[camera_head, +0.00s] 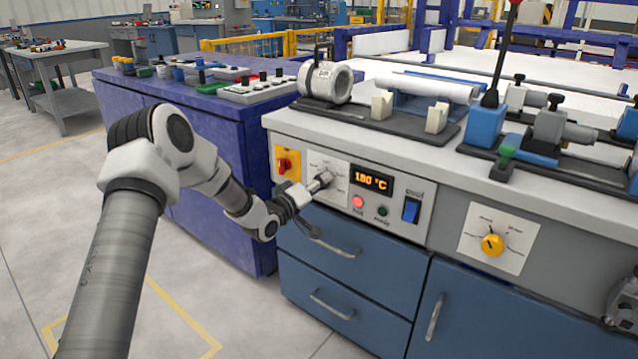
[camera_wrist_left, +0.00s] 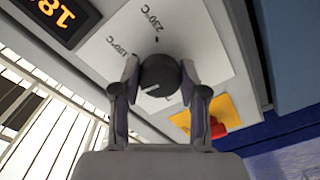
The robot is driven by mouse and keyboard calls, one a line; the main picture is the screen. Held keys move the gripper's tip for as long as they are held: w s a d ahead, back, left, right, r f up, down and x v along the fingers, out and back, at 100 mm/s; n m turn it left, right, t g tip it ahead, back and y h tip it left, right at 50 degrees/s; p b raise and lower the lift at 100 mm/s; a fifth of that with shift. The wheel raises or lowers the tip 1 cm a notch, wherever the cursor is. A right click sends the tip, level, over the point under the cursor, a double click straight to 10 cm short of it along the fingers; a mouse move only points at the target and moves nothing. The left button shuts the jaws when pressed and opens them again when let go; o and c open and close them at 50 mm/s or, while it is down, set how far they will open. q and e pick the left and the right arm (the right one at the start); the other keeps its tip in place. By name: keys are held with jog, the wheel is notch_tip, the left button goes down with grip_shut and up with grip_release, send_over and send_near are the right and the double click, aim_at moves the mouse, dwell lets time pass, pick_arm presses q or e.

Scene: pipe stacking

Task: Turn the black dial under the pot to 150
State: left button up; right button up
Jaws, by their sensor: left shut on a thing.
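The black dial (camera_wrist_left: 160,78) sits on a white plate (camera_wrist_left: 207,40) with temperature marks. Its white pointer line points left and slightly down in the left wrist view, where a 230°C mark shows at the top and another mark at the left. My left gripper (camera_wrist_left: 157,82) is shut on the dial, one finger on each side. In the head view, my left gripper (camera_head: 322,181) reaches the panel and mostly hides the dial. The orange display (camera_head: 372,183) reads 180 °C. A white round vessel (camera_head: 330,83) stands on the bench above the dial.
Left of the dial are a red knob on a yellow plate (camera_head: 288,162) and a purple cabinet (camera_head: 225,140). Right of it are a lit red lamp (camera_head: 358,202), a blue switch (camera_head: 411,209) and a yellow knob (camera_head: 492,244). Blue drawers (camera_head: 340,270) lie below.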

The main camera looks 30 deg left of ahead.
pick_arm(q)
jog(key=shift+n, duration=0.7)
jog(key=o, duration=1.1)
jog(key=s, duration=0.8)
jog(key=s+a, duration=0.1)
jog(key=s, duration=0.3)
